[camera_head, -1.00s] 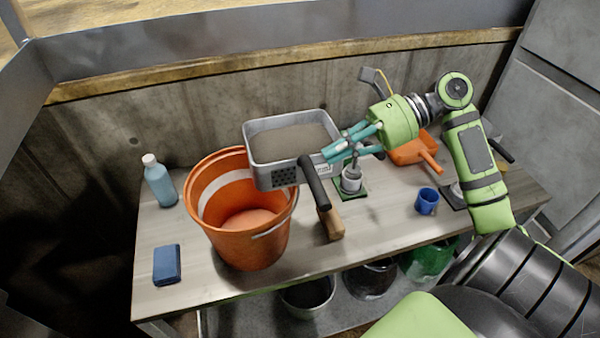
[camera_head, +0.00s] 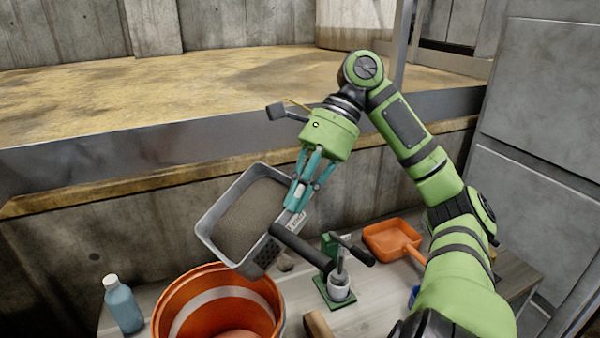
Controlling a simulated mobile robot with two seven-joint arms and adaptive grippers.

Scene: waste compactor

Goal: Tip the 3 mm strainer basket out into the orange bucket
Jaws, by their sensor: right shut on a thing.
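The strainer basket (camera_head: 244,220) is a grey metal box with a perforated side, a small label and a black handle. It holds a layer of grey-brown material. My right gripper (camera_head: 298,196), with teal fingers, is shut on the basket's right wall near the label. I see no material falling. My left gripper is not in view.
A blue bottle (camera_head: 122,306) stands left of the bucket. A green-based stand with a grey cup (camera_head: 340,288) and an orange scoop (camera_head: 392,240) are to the right.

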